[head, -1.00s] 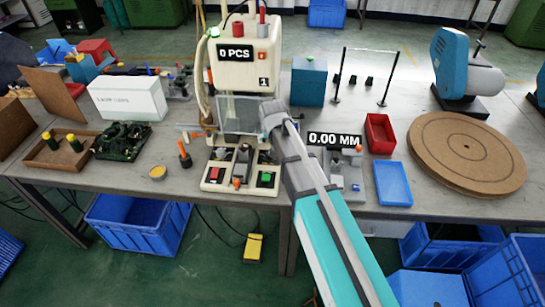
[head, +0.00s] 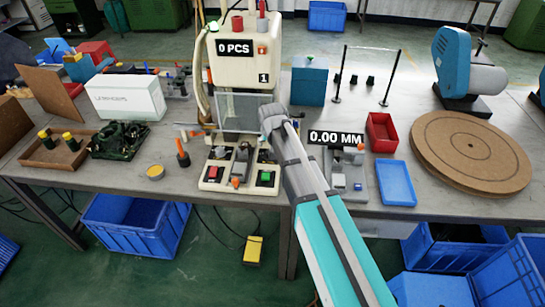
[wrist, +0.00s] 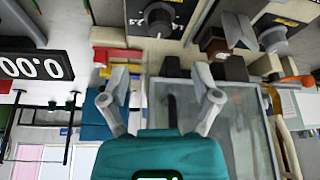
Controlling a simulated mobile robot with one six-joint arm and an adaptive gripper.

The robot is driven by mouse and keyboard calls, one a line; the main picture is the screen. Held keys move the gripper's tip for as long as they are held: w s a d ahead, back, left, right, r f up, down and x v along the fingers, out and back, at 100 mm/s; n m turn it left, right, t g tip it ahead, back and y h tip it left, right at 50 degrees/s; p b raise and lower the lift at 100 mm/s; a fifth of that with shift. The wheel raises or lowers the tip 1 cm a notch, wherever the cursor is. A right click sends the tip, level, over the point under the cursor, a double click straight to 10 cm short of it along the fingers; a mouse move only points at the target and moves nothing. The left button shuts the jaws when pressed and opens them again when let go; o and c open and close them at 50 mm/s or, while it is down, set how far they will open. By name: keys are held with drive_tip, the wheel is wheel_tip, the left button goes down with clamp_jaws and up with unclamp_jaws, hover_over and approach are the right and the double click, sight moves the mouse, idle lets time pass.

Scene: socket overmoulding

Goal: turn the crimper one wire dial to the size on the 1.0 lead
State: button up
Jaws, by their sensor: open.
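The cream crimper (head: 246,70) marked 1 stands at the back centre in the head view, with a 0 PCS display. My gripper (head: 268,118) is in front of its right side, by the clear guard (head: 235,112). In the wrist view my gripper (wrist: 161,88) is open with nothing between its fingers. A dark round knob (wrist: 158,18) on a dark labelled panel lies beyond the fingertips, apart from them. A second knob (wrist: 270,38) is at upper right. I cannot make out the 1.0 lead.
A 0.00 MM display (head: 335,138) stands just right of my arm. A red bin (head: 381,133) and blue tray (head: 396,184) are farther right, beside a round brown board (head: 470,152). An orange-handled tool (head: 182,153) stands left of the crimper. Bare tabletop shows at front left.

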drive_tip(key=shift+b+x, duration=4.3)
drive_tip(key=shift+x, duration=0.6)
